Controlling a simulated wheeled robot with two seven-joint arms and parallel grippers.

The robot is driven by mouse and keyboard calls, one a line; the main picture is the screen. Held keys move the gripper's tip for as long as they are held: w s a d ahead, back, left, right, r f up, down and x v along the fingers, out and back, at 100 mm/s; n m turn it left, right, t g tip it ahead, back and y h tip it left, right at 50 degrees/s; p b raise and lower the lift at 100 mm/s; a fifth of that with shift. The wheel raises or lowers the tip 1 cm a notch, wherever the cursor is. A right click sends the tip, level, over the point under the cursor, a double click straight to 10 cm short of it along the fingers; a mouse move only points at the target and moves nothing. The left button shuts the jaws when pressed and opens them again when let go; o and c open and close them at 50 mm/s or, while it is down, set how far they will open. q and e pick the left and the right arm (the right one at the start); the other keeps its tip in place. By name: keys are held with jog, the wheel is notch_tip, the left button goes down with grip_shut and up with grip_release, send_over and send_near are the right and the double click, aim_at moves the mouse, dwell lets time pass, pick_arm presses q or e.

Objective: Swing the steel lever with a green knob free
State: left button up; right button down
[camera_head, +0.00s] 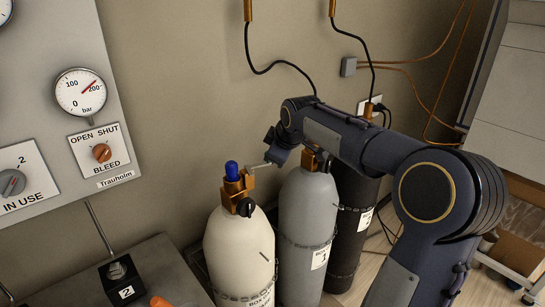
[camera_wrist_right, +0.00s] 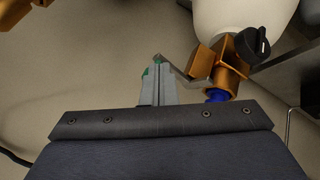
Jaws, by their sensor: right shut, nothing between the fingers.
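The steel lever (camera_wrist_right: 178,74) runs from the brass valve (camera_wrist_right: 222,68) on the cream cylinder toward my right gripper (camera_wrist_right: 157,82). Green of the knob (camera_wrist_right: 158,59) shows in small patches around the fingertips in the wrist view; the fingers hide the rest. In the head view the lever (camera_head: 260,166) is a short grey bar beside the valve (camera_head: 236,186) with a blue cap (camera_head: 232,170). My right gripper (camera_head: 272,153) is shut at the lever's free end, with nothing held between the fingers. Whether it touches the knob is unclear. My left gripper is out of view.
The cream cylinder (camera_head: 238,250) stands left of a grey cylinder (camera_head: 308,225) and a black one (camera_head: 350,240). A black knob (camera_head: 246,207) juts from the valve. A gauge panel (camera_head: 60,110) is on the left. Black hoses hang from the wall behind.

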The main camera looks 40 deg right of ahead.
jog(key=shift+w+d, duration=0.4)
jog(key=shift+w, duration=0.2)
dwell(0.3)
jog(key=shift+s, duration=0.1)
